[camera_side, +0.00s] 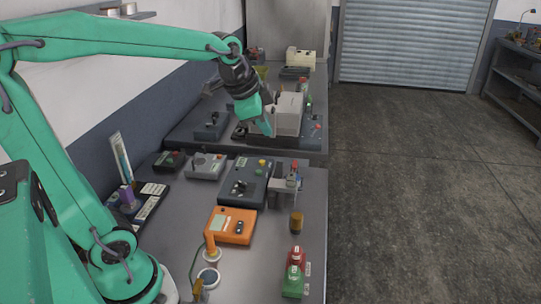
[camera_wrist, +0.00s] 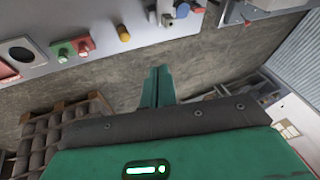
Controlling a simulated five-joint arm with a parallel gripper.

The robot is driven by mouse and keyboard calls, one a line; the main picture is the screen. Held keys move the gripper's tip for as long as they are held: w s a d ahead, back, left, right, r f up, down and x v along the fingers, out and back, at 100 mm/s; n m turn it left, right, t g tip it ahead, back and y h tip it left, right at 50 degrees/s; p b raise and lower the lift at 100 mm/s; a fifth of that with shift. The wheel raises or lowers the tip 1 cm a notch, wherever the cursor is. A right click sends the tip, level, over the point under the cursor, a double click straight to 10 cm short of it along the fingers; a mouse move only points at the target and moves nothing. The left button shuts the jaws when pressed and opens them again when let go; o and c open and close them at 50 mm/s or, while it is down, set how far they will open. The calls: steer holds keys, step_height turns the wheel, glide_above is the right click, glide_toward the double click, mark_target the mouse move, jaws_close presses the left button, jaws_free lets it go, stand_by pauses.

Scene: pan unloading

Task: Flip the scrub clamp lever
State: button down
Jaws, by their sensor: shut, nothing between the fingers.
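My gripper (camera_side: 269,131) is shut and empty, pointing down by the left side of a pale box-shaped machine (camera_side: 289,115) on the far table. In the wrist view its closed green fingers (camera_wrist: 157,72) stand out against the floor. A small metal clamp-like fixture (camera_side: 285,184) stands at the right edge of the near table, apart from my gripper. It seems to show at the top edge of the wrist view (camera_wrist: 165,11), partly cut off. No label is readable, so I cannot tell which part is the scrub clamp lever.
The near table holds an orange box (camera_side: 232,226), a dark control box (camera_side: 243,182), an amber cylinder (camera_side: 296,221), and red (camera_side: 296,256) and green (camera_side: 293,283) blocks. A dark switch box (camera_side: 212,126) sits left of my gripper. The floor (camera_side: 430,200) to the right is open.

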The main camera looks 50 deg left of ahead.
steer(key=w+a+f+m, duration=0.2)
steer(key=w+a+m, duration=0.1)
steer(key=w, duration=0.4)
steer(key=w+a+f+m, duration=0.2)
steer(key=w+a+m, duration=0.2)
steer(key=w, duration=0.2)
steer(key=m+y, duration=0.1)
steer(key=m, duration=0.5)
glide_above(294, 163)
steer(key=w+a, duration=0.2)
step_height(294, 163, down, 10)
steer(key=shift+w+a+f+m, duration=0.25)
steer(key=shift+w+a+m, duration=0.05)
steer(key=shift+a+m, duration=0.1)
steer(key=shift+d+f, duration=0.1)
steer(key=shift+s+d+f, duration=0.4)
steer(key=shift+f, duration=0.95)
steer(key=shift+s+d+f, duration=0.35)
steer(key=shift+f, duration=0.95)
steer(key=shift+s+d+f, duration=0.4)
steer(key=shift+f, duration=0.95)
steer(key=shift+f, duration=0.15)
steer(key=shift+s+d+f, duration=0.1)
steer(key=shift+d+f, duration=0.05)
steer(key=shift+f, duration=0.2)
